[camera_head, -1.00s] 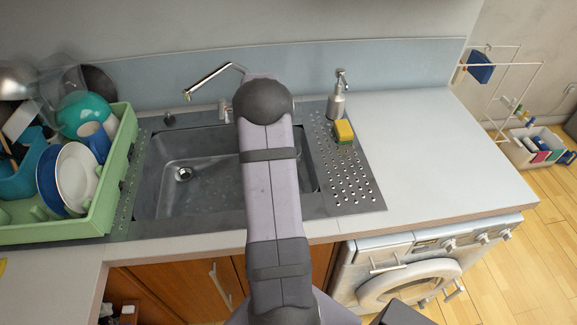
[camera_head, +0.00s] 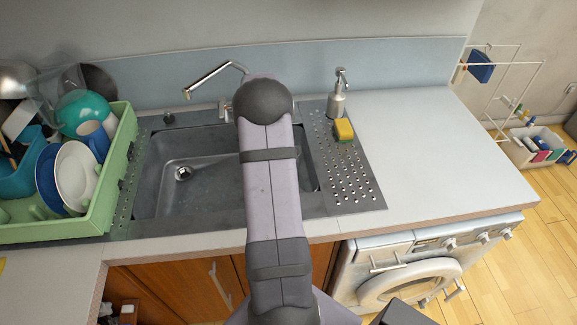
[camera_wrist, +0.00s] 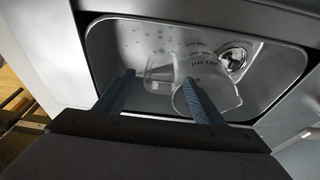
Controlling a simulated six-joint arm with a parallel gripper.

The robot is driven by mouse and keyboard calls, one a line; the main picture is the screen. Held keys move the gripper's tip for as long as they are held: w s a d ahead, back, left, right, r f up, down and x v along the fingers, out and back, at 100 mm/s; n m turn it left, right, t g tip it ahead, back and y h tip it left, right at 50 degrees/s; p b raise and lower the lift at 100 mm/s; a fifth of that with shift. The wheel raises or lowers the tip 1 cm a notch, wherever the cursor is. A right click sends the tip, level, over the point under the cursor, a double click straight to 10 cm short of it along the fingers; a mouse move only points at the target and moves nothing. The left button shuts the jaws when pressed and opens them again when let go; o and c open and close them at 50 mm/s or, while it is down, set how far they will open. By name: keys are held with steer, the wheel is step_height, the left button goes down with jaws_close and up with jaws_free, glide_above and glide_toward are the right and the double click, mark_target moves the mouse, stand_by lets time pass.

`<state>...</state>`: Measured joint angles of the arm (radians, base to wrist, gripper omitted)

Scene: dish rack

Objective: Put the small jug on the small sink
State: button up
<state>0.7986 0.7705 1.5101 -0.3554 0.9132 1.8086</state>
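A clear jug (camera_wrist: 222,90) with dark printed marks shows in the wrist view, low in the metal sink basin (camera_wrist: 110,60) or above it; I cannot tell whether it touches the bottom. A smaller clear piece (camera_wrist: 160,72) shows at its left; I cannot tell if it is the handle or a separate vessel. My gripper (camera_wrist: 159,77) has its two dark fingers apart, with the clear piece seen between them. The right finger overlaps the jug in the picture. In the head view the sink (camera_head: 180,205) is partly hidden by my arm, and so is my gripper.
A green dish rack (camera_head: 100,205) with plates (camera_head: 77,177) and bowls stands left of the sink. A tap (camera_head: 215,80) is behind it. A soap dispenser (camera_head: 338,98) and yellow sponge (camera_head: 343,130) stand on the right drainboard (camera_head: 365,198). The right counter (camera_head: 430,150) is clear.

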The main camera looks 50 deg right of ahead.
steer(key=shift+r, duration=0.1)
steer(key=b+v, duration=0.2)
steer(key=v, duration=0.5)
stand_by(0.4)
steer(key=shift+w+r, duration=0.1)
jaws_close()
stand_by(0.4)
stand_by(1.1)
steer(key=p+v, duration=0.8)
steer(key=v, duration=0.4)
steer(key=shift+p, duration=0.4)
stand_by(0.5)
